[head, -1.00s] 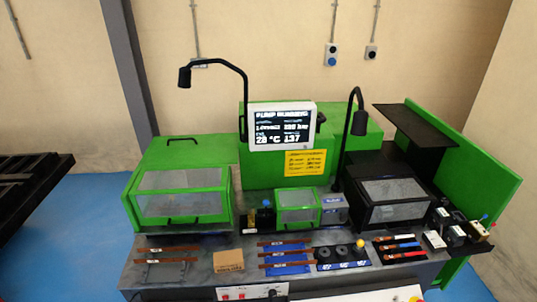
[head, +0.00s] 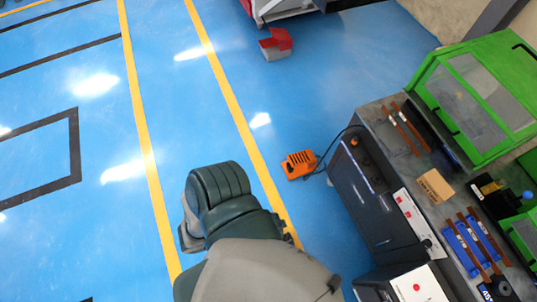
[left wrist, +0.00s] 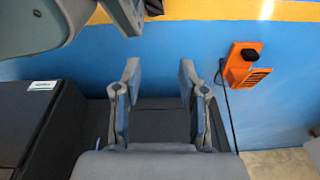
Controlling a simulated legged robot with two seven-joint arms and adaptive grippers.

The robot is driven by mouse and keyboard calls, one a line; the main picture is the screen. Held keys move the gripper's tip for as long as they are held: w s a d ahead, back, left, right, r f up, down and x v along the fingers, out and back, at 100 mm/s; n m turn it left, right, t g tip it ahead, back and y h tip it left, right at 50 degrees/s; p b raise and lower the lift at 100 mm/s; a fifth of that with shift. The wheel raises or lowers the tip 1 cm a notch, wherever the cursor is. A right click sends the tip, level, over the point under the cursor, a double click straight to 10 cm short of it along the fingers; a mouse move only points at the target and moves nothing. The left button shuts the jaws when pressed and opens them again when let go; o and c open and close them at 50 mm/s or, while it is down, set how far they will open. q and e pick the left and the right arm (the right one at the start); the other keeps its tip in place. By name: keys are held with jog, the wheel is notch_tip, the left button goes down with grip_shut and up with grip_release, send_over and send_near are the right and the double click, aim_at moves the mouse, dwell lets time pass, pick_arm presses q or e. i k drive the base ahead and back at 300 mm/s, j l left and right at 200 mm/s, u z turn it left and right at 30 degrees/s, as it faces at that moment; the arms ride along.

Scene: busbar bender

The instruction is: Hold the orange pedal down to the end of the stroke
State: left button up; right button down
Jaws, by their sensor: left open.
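The orange pedal (head: 299,163) lies on the blue floor beside the foot of the machine, with a black cable running to the machine. It also shows in the left wrist view (left wrist: 239,78), to the right of my left gripper (left wrist: 158,75) and apart from it. My left gripper is open and empty, its two fingers spread over a dark surface. Nothing touches the pedal. In the head view my own dark green and grey limb stands left of and below the pedal, with no fingers clearly visible. My right gripper is not seen.
The machine bench (head: 385,145) stands right of the pedal, with a cardboard box (head: 435,186) and copper bars on top. Blue floor with yellow lines is open to the left.

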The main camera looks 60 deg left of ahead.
aim_at(299, 159)
jog(key=u, duration=1.5)
